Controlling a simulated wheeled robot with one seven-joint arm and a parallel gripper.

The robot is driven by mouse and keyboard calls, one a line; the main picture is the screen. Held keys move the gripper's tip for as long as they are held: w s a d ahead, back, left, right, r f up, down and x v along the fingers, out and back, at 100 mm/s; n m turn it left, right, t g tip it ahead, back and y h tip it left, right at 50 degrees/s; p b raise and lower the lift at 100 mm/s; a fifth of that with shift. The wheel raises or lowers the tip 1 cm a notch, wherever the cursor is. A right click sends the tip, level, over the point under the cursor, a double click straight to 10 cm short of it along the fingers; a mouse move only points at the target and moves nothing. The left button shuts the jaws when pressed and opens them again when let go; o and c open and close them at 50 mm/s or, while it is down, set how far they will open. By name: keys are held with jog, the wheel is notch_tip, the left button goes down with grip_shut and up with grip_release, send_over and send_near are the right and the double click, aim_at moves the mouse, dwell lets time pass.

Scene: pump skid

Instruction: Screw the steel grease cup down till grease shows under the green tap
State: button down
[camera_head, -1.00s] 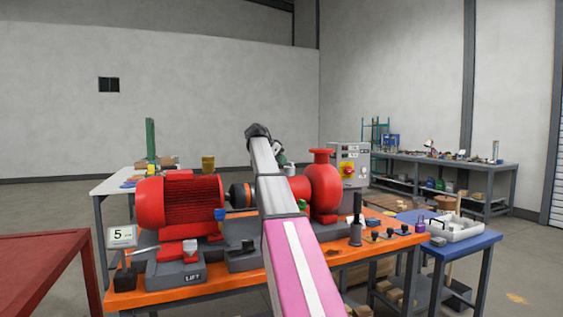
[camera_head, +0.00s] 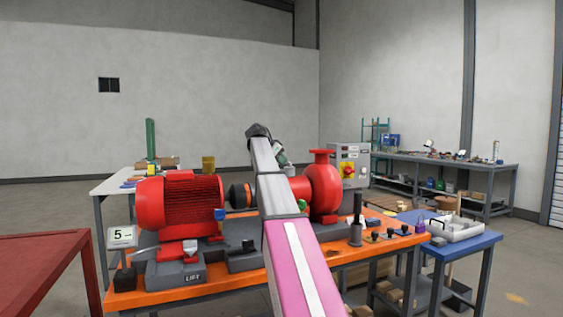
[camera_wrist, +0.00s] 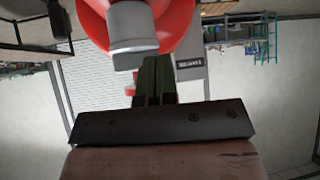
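The green tap (camera_head: 302,205) shows as a small green spot beside my arm, low on the red pump (camera_head: 322,190). My gripper (camera_head: 281,158) is mostly hidden behind my arm's end in the head view, above and left of the pump. In the wrist view its two dark fingers (camera_wrist: 156,68) lie close together, with nothing seen between them. A grey blunt-ended part (camera_wrist: 132,30) on a red round body stands close to the fingertips. I cannot tell if they touch. No grease is visible.
The red motor (camera_head: 180,203) stands left on the orange bench (camera_head: 165,295), with a blue-capped fitting (camera_head: 220,214) on its right. A dark upright tool (camera_head: 356,225) and several small knobs stand right.

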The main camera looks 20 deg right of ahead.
jog(key=shift+w+d, duration=0.45)
jog(key=shift+w, duration=0.05)
dwell(0.5)
